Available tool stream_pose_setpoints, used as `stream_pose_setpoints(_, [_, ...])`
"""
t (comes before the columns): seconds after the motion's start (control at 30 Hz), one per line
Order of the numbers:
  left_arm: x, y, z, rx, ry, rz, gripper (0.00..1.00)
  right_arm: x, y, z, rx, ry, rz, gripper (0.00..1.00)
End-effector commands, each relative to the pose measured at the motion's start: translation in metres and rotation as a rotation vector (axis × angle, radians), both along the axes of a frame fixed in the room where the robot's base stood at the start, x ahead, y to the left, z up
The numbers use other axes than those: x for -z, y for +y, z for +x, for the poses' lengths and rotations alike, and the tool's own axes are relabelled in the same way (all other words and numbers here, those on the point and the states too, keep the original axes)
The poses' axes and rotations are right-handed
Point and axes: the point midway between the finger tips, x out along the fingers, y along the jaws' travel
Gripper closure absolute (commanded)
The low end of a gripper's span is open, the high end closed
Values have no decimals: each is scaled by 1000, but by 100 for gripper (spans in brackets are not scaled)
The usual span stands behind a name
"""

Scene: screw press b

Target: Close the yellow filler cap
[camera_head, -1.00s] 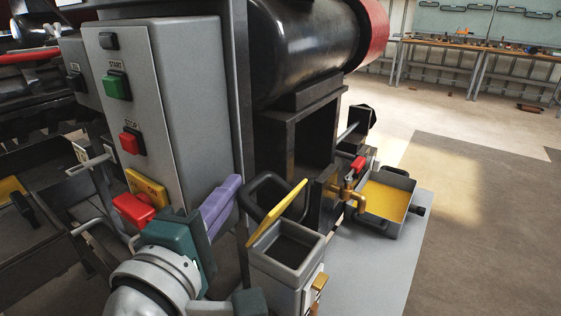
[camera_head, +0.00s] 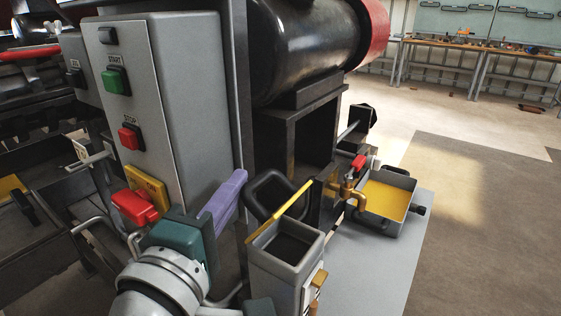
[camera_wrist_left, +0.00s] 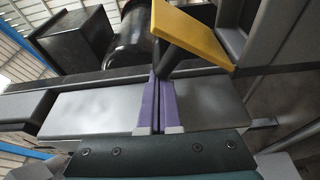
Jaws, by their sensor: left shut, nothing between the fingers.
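The yellow filler cap (camera_head: 280,215) stands tilted up, open, at the left edge of the grey filler box (camera_head: 287,268). The box's dark opening shows beside it. In the wrist view the cap (camera_wrist_left: 192,32) is a large yellow plate above and right of the fingertips. My left gripper (camera_head: 236,182) has purple fingers and is shut and empty, just left of the cap. In the left wrist view its fingers (camera_wrist_left: 158,82) lie together, and their tips are close to the cap's lower edge; I cannot tell whether they touch.
The grey control panel (camera_head: 185,100) with green and red buttons stands left of the gripper. A dark loop handle (camera_head: 262,181) is behind the cap. A brass tap (camera_head: 350,190) and a tray of yellow liquid (camera_head: 411,191) are to the right.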

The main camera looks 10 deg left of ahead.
Motion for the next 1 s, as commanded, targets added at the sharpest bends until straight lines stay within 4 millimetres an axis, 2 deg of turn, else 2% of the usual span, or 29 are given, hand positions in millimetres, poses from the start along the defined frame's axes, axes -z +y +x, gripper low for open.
stream_pose_setpoints(0.7, [7, -41, -15, 2, -216, 597, 100, 35, 1, 0, 3, 1, 4, 50])
stream_pose_setpoints(1.0, [13, -53, -19, 1, -288, 793, 100, 46, 1, 0, 3, 1, 4, 50])
